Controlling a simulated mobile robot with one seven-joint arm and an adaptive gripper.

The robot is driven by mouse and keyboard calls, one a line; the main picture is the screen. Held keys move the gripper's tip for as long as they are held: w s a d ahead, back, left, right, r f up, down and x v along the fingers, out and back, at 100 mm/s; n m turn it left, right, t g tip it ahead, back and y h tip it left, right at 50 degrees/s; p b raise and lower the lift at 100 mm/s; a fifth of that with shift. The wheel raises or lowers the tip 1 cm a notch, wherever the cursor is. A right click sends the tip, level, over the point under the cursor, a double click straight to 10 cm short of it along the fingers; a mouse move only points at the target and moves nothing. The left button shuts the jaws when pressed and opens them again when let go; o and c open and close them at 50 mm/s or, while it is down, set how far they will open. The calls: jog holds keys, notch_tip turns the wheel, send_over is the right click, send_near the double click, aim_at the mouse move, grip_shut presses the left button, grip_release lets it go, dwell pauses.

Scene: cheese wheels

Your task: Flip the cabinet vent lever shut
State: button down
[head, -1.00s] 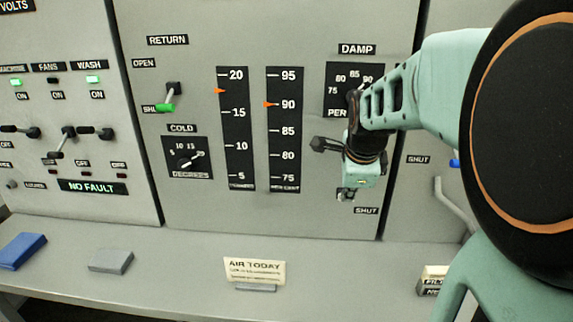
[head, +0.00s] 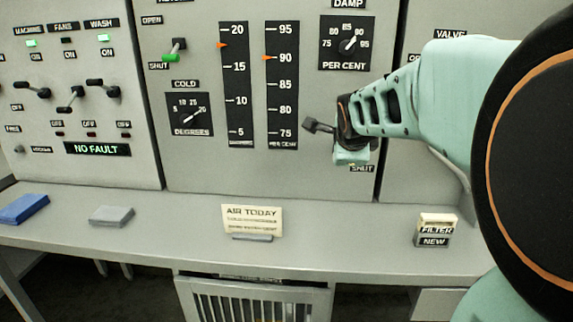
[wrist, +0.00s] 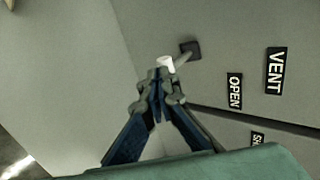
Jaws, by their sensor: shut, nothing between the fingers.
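The vent lever shows in the wrist view as a short stalk with a white tip (wrist: 166,62) on a dark square base (wrist: 190,48). It is beside the OPEN label (wrist: 235,91) and the VENT label (wrist: 274,71). My gripper (wrist: 160,76) is shut and empty, with its fingertips at or very near the white tip; I cannot tell whether they touch. In the head view my gripper (head: 351,157) is in front of the lower right of the middle panel, its fingers mostly hidden.
A return lever (head: 175,50) and other switches stick out at left. A dark seam shows in the wrist view.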

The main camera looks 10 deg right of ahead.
jog(key=f+b, duration=0.2)
jog(key=b, duration=0.2)
jog(key=f+b, duration=0.3)
jog(key=b, duration=0.1)
jog(key=shift+w+f, duration=0.2)
jog(key=shift+f, duration=0.05)
dwell(1.4)
